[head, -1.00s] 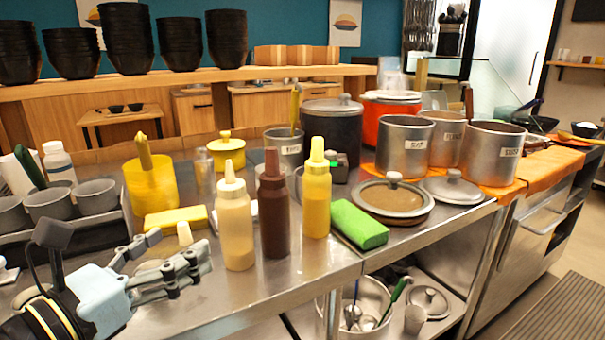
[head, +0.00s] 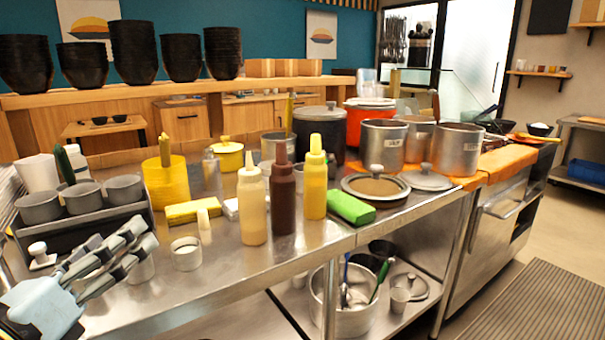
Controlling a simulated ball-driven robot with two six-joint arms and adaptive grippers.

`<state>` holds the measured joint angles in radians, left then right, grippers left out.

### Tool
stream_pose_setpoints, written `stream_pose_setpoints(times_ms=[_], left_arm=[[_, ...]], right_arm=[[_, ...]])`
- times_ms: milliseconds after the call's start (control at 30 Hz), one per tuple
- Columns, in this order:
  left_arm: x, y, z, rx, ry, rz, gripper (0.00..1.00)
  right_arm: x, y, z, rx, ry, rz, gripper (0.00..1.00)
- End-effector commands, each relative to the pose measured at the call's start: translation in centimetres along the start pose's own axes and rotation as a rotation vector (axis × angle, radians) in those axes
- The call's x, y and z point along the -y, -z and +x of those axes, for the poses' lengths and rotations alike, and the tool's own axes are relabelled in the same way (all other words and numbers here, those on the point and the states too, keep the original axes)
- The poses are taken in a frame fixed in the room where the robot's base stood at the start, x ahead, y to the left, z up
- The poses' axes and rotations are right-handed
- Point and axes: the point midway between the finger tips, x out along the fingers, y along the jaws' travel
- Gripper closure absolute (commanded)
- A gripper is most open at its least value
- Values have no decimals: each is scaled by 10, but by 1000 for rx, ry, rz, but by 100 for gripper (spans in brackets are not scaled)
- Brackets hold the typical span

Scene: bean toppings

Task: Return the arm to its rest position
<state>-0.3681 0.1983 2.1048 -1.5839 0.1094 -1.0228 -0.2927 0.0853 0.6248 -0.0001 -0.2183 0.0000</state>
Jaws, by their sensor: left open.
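My left gripper (head: 128,254) is at the lower left, over the near left part of the steel counter (head: 225,290). Its fingers are open, and I see nothing held between them. A small grey cup (head: 140,268) shows just behind the fingers; I cannot tell whether they touch it. A small round open cup (head: 186,254) stands to the right of the fingertips, apart from them. My right gripper is not in view.
Three squeeze bottles, cream (head: 253,210), brown (head: 283,200) and yellow (head: 315,188), stand upright mid-counter. A grey tray (head: 85,232) with cups is behind the gripper. A yellow container (head: 167,184) stands farther back. The front counter strip is clear.

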Motion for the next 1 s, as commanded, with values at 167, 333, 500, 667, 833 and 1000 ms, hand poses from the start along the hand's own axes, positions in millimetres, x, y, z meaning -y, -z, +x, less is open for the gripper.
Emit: stream_pose_setpoints(times_ms=[167, 333, 500, 667, 833, 1000], left_arm=[[-24, -26, -10, 119, -138, -290, 23], [-62, -42, -34, 264, -333, -693, 23], [-106, -18, -82, 430, -653, -1257, 23], [-110, 39, -137, 533, -1023, -1731, 23], [-81, 86, -184, 570, -1370, -2014, 23], [-42, 114, -223, 566, -1684, -2159, 23]], right_arm=[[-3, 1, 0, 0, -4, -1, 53], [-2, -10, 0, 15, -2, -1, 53], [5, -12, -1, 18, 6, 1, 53], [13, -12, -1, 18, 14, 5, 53], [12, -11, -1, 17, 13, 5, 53], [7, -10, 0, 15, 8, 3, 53]])
